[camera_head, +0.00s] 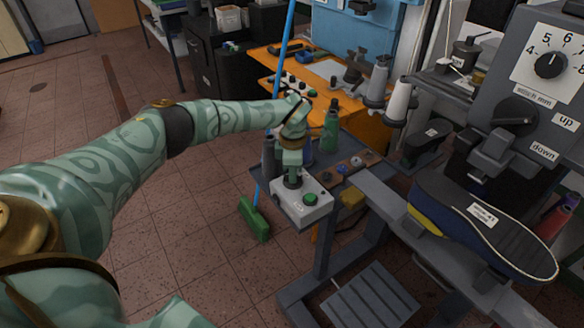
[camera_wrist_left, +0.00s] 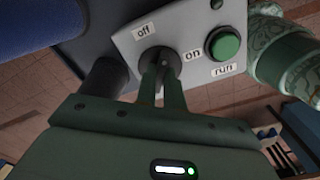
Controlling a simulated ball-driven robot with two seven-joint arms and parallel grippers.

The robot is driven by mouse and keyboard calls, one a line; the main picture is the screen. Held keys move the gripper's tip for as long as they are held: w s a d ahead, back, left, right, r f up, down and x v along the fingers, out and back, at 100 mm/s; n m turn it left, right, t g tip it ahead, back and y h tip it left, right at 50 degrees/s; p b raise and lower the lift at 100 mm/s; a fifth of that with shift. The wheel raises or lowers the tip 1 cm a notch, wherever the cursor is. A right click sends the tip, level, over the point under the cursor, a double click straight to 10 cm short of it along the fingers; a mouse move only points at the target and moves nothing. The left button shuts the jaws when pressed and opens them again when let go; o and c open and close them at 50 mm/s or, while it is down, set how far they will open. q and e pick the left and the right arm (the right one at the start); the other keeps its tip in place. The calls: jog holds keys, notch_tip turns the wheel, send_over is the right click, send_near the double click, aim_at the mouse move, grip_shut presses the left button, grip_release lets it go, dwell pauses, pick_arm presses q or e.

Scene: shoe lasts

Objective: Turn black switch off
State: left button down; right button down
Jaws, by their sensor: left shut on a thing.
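The black switch (camera_wrist_left: 158,54) is a round knob on a light grey control box (camera_head: 318,212), with an "off" label at its upper left and an "on" label to its right in the left wrist view. My left gripper (camera_head: 292,182) comes down over the box in the head view. In the wrist view its two fingers (camera_wrist_left: 163,75) are shut on the switch from either side. The fingers cover part of the knob, so I cannot tell which label it points to. My right gripper is in neither view.
A green button (camera_wrist_left: 225,45) labelled "run" sits beside the switch. A green bottle (camera_head: 330,128) stands behind the box, and a dark bottle (camera_head: 268,158) stands close to my left gripper. A large grey machine (camera_head: 535,90) and a shoe sole (camera_head: 485,222) are at right. Open floor lies at left.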

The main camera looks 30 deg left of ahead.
pick_arm(q)
jog(key=n+p, duration=0.2)
jog(key=n, duration=0.2)
jog(key=shift+r, duration=0.15)
jog(key=shift+w+n+p, duration=0.1)
jog(key=shift+n+p, duration=0.45)
jog(key=shift+n, duration=0.95)
jog(key=c, duration=1.5)
grip_release()
notch_tip(320, 180, up, 16)
jog(key=p, duration=0.2)
